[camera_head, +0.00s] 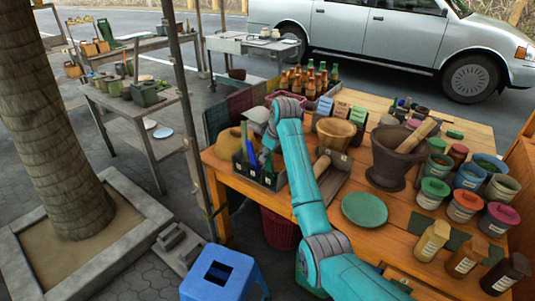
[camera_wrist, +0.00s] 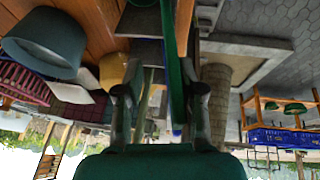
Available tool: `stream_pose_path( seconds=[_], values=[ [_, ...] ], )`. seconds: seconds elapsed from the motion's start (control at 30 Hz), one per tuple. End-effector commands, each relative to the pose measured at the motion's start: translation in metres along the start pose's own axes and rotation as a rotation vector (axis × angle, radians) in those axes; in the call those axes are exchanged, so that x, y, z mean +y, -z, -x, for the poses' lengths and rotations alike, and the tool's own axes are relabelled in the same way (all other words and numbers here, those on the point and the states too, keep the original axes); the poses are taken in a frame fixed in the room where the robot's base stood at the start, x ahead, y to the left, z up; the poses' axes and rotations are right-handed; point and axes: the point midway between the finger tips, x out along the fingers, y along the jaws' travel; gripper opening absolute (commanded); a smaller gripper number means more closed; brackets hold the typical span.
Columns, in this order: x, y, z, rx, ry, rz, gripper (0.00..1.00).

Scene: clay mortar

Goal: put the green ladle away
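In the wrist view, my gripper (camera_wrist: 160,95) has its two dark fingers apart. A long green strip, apparently the green ladle's handle (camera_wrist: 172,60), runs between them, nearer the right finger. Background shows between the strip and the left finger. I cannot see the ladle's bowl. In the head view, a dark caddy (camera_head: 271,181) stands at the table's left edge with upright utensils in it, one blue (camera_head: 251,150) and one green (camera_head: 267,162). My arm comes down over the table beside the caddy. My fingertips are hard to make out there.
A stone mortar (camera_head: 391,160), a wooden bowl (camera_head: 335,133) and a green plate (camera_head: 364,209) stand right of my arm. Several lidded jars (camera_head: 434,192) crowd the right side. A thin pole (camera_head: 189,120) rises left of the table. A blue stool (camera_head: 222,276) stands in front.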

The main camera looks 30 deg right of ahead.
Motion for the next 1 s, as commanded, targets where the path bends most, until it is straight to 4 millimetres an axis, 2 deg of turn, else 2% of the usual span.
stream_pose_path(
  seconds=[0.17,0.27,0.8,1.0],
  values=[
    [0.000,0.000,0.003,0.001,-0.001,0.000,0.39],
    [0.001,0.000,0.013,0.001,-0.001,0.000,0.39],
    [-0.032,-0.081,0.050,0.000,-0.001,-0.002,0.39],
    [-0.039,-0.098,0.059,0.000,-0.001,-0.001,0.39]
  ],
)
